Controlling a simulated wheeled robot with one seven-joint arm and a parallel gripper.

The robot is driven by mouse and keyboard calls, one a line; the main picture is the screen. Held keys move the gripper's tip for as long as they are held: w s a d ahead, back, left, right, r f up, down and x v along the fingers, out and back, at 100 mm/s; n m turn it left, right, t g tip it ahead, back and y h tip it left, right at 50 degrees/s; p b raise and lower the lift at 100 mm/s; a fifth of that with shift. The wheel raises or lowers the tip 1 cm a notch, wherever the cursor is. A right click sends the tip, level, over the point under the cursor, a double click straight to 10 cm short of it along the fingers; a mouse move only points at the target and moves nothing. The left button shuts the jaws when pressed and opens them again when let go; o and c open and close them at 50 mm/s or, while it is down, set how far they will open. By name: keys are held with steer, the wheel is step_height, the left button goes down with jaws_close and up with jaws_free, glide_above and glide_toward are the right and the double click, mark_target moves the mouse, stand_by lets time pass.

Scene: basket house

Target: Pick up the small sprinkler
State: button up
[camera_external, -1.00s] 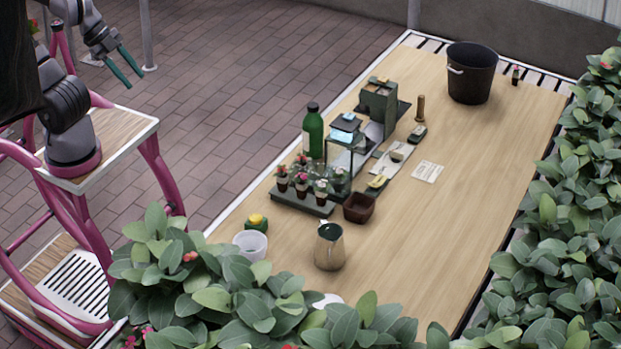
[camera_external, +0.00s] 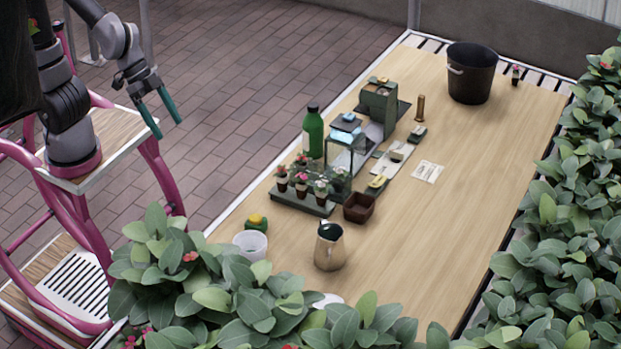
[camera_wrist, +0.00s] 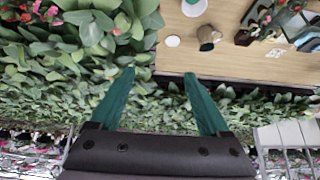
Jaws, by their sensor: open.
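No object is clearly recognisable as the small sprinkler. A small green item with a yellow top (camera_external: 256,222) stands near the table's left edge, beside a white cup (camera_external: 249,245). A metal pitcher (camera_external: 329,250) stands upright to its right; it also shows in the wrist view (camera_wrist: 206,36). My gripper (camera_external: 168,130) is open and empty, high at the left of the external view, away from the table. In the wrist view my two green fingers (camera_wrist: 158,78) are spread, with only foliage and table edge behind them.
The wooden table (camera_external: 460,210) holds a tray of small potted flowers (camera_external: 300,200), a green bottle (camera_external: 313,133), a brown square pot (camera_external: 358,208) and a dark bucket (camera_external: 472,72). Leafy plants (camera_external: 230,290) crowd the front and right edges. The table's right half is mostly clear.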

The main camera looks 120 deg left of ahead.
steer(key=w+f+n, duration=0.4)
steer(key=w+f, duration=0.3)
steer(key=f, duration=0.3)
steer(key=n+t+y, duration=0.1)
steer(key=n+y, duration=0.6)
steer(key=y, duration=0.3)
glide_toward(262, 218)
steer(key=shift+w+d+f, duration=0.1)
steer(key=shift+w+d, duration=0.1)
steer(key=shift+w, duration=0.25)
steer(key=shift+s+a+f+y, duration=0.3)
steer(key=shift+s+f+y, duration=0.05)
steer(key=shift+s+y, duration=0.15)
steer(key=shift+t, duration=0.3)
steer(key=x, duration=1)
steer(key=shift+w+a+f, duration=0.2)
steer(key=shift+f, duration=0.1)
steer(key=shift+s+f, duration=0.1)
jaws_close()
